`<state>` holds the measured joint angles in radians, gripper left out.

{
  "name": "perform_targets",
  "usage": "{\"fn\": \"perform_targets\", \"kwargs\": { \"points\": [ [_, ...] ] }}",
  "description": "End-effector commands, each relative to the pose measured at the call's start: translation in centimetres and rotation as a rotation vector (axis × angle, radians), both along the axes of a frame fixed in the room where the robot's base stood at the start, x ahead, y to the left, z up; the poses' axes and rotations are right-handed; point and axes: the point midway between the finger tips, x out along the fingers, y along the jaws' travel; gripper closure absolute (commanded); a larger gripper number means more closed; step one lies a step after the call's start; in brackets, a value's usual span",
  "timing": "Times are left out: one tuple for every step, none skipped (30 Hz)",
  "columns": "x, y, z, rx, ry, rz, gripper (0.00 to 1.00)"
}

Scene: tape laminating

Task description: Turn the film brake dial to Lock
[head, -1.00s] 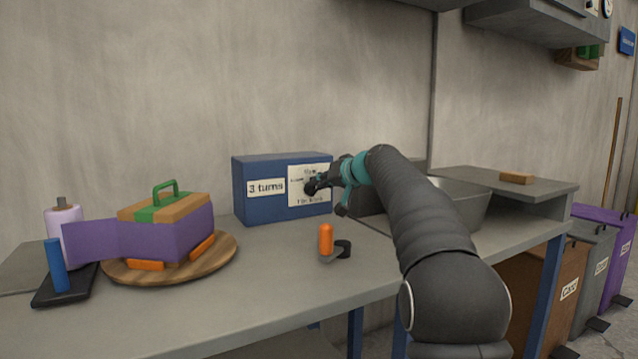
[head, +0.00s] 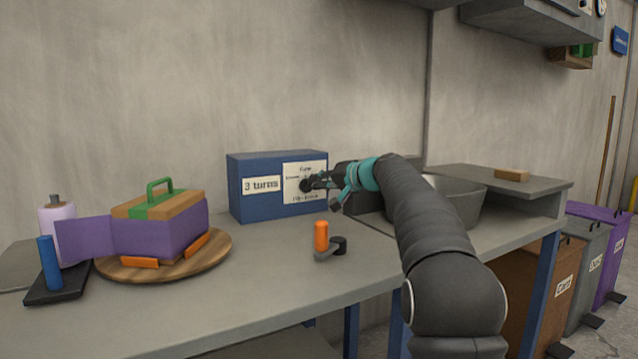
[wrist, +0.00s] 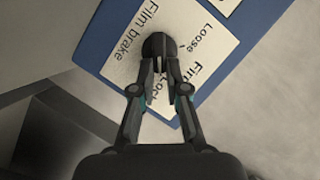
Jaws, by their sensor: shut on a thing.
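The film brake dial (wrist: 158,44) is a dark round knob on a white label plate (wrist: 118,48) reading Film brake, Loose, Firm and Lock. The plate is on the front of a blue box (head: 250,203), which also carries a "3 turns" label. My gripper (wrist: 159,66) is shut on the dial, with a fingertip on each side of it. I cannot tell which mark the dial points at.
A crank with an orange handle (head: 321,237) stands on the bench in front of the box. A round wooden board (head: 215,258) bears a block wrapped in purple film (head: 165,235); a film roll (head: 58,222) stands at left. A grey basin (head: 462,203) is behind my arm.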

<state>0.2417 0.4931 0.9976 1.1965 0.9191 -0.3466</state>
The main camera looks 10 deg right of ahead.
Motion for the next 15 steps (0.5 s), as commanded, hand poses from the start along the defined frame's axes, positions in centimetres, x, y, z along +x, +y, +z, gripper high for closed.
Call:
{"fn": "perform_targets", "kwargs": {
  "points": [
    [0.01, 0.01, -0.11, 0.001, 0.002, 0.000, 1.00],
    [0.01, 0.01, -0.11, 0.001, 0.002, 0.000, 1.00],
    [0.01, 0.01, -0.11, 0.001, 0.002, 0.000, 1.00],
    [0.01, 0.01, -0.11, 0.001, 0.002, 0.000, 1.00],
    [0.02, 0.01, -0.11, 0.001, 0.002, 0.000, 1.00],
    [0.02, 0.01, -0.11, 0.001, 0.002, 0.000, 1.00],
    [0.02, 0.01, -0.11, 0.001, 0.002, 0.000, 0.82],
    [0.02, 0.01, -0.11, 0.001, 0.002, 0.000, 0.74],
    [0.03, 0.01, -0.10, 0.000, 0.002, 0.000, 0.64],
    [0.02, 0.00, -0.10, 0.000, 0.002, 0.000, 0.61],
    [0.02, 0.01, -0.09, 0.000, 0.002, 0.000, 0.61],
    [0.01, 0.00, -0.08, 0.000, 0.002, 0.000, 0.61],
    [0.02, 0.00, -0.07, 0.000, 0.002, 0.000, 0.61],
    [0.02, 0.00, -0.06, 0.000, 0.002, 0.000, 0.61],
    [0.01, 0.00, -0.05, -0.001, 0.001, -0.001, 0.61]
  ]
}}
